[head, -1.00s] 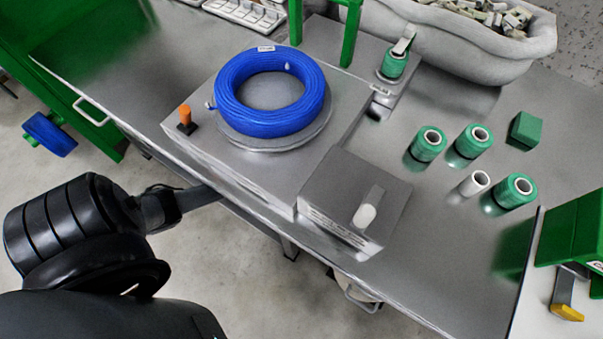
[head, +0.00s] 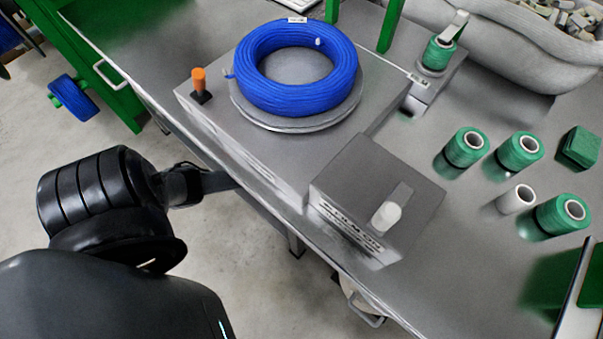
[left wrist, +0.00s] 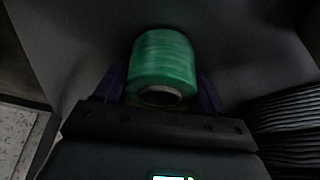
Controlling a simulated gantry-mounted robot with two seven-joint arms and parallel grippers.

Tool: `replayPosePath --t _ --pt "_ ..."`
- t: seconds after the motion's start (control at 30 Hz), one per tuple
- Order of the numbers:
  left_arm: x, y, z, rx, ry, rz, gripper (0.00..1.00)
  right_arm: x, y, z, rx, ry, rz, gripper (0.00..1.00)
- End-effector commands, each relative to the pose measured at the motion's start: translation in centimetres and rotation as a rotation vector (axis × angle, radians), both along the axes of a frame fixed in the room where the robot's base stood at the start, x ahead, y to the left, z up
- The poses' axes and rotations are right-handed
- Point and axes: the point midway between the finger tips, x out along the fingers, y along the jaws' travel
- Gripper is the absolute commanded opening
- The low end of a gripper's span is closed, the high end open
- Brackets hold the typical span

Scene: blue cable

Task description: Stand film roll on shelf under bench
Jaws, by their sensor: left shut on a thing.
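In the left wrist view, a green film roll (left wrist: 162,62) with a pale hollow core sits between the fingers of my left gripper (left wrist: 160,88), which is shut on it. The surroundings there are dark. In the head view, my left arm reaches from the left to the front edge of the bench (head: 470,250). Its gripper end passes below the bench edge, so the fingers and the held roll are hidden there. The shelf under the bench cannot be made out clearly. My right gripper is in neither view.
On the bench are a blue cable coil (head: 290,85) on a turntable, an orange-topped button (head: 199,82), a grey box (head: 375,185) and several green rolls (head: 466,147). A white core (head: 515,199) stands among them. Pale floor (head: 200,240) shows left of the bench.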

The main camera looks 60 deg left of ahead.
Motion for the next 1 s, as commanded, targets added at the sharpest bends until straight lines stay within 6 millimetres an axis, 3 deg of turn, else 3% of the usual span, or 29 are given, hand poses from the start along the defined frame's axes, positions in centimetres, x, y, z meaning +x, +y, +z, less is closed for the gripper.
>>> replayPosePath --t 0.37,0.4,0.53,0.83,1.0 --pt "0.1 0.0 -0.2 -0.001 -0.002 0.001 0.33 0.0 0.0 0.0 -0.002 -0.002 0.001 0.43" --pt "0.1 0.0 -0.2 0.000 -0.002 0.001 0.74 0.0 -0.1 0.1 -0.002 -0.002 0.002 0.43" --pt "0.0 0.0 -0.2 -0.001 -0.001 0.001 0.94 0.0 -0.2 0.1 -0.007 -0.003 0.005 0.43" --pt "0.0 0.0 -0.1 0.000 -0.001 0.000 0.95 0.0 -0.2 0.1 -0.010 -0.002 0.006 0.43" --pt "-0.1 -0.2 0.9 -0.001 -0.001 0.000 0.95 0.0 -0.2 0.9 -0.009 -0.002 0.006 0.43"
